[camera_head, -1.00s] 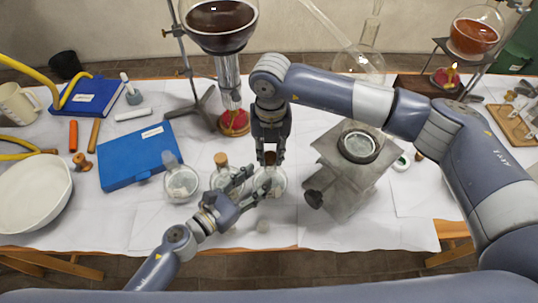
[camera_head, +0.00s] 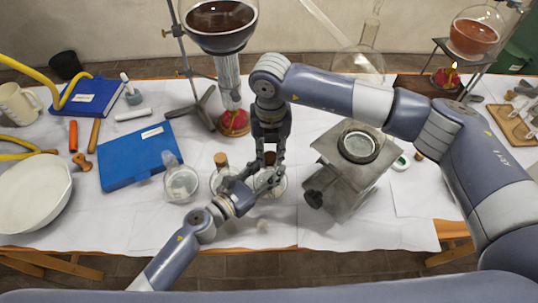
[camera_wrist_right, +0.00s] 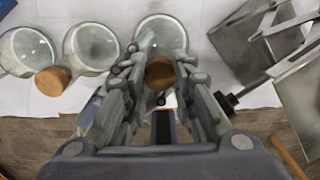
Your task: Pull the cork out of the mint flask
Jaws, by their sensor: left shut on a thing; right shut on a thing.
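Three small round glass flasks stand in a row on the white-covered table. At the right one, the flask (camera_head: 279,186), my right gripper (camera_head: 270,157) comes down from above and is shut on its brown cork (camera_wrist_right: 159,73). The cork sits at the flask's mouth. My left gripper (camera_head: 258,184) comes in low from the front left and is shut on this flask, partly hiding it. The flask's pale contents are hard to make out. The middle flask (camera_head: 217,183) has a cork (camera_head: 221,159); the left flask (camera_head: 181,184) has a greyish stopper or neck.
A metal stand with a round dish (camera_head: 358,146) is close on the right. A retort stand holds a large dark flask (camera_head: 219,22) behind. A blue book (camera_head: 137,156) and white bowl (camera_head: 34,192) lie left. The front cloth strip is mostly clear.

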